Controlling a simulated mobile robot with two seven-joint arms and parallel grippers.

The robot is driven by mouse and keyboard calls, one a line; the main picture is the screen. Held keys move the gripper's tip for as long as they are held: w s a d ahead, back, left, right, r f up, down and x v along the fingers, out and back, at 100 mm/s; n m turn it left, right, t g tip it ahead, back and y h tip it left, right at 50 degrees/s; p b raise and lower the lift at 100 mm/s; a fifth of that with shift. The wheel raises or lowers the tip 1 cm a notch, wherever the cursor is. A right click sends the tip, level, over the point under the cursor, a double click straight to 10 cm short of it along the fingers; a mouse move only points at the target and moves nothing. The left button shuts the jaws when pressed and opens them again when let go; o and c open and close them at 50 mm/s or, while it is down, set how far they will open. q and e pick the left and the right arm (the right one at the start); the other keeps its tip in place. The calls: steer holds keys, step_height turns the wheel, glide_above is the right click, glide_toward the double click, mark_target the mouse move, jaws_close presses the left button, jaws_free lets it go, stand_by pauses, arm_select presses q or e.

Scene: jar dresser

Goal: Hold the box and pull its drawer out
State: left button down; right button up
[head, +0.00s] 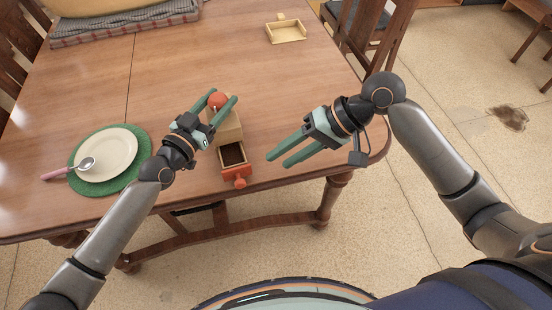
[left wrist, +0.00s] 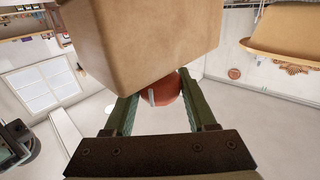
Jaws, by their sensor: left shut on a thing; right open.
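The box (head: 228,130) is a small tan wooden block with a red rounded part on top, standing near the table's front edge. Its drawer (head: 234,156) is out toward me, with a dark inside, a red front and a red knob. My left gripper (head: 222,96) is shut on the box at the red top part. In the left wrist view, the red part (left wrist: 162,90) sits between the fingers, with the tan box (left wrist: 150,40) beyond; the fingertips are partly hidden. My right gripper (head: 278,160) is open and empty, to the right of the drawer and apart from it.
A shallow wooden tray (head: 287,33) sits at the back right. A cushioned item (head: 120,22) lies at the back left. The table middle is clear.

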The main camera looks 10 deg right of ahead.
stand_by(0.3)
arm_select(q)
steer(key=shift+c, duration=0.6)
jaws_free()
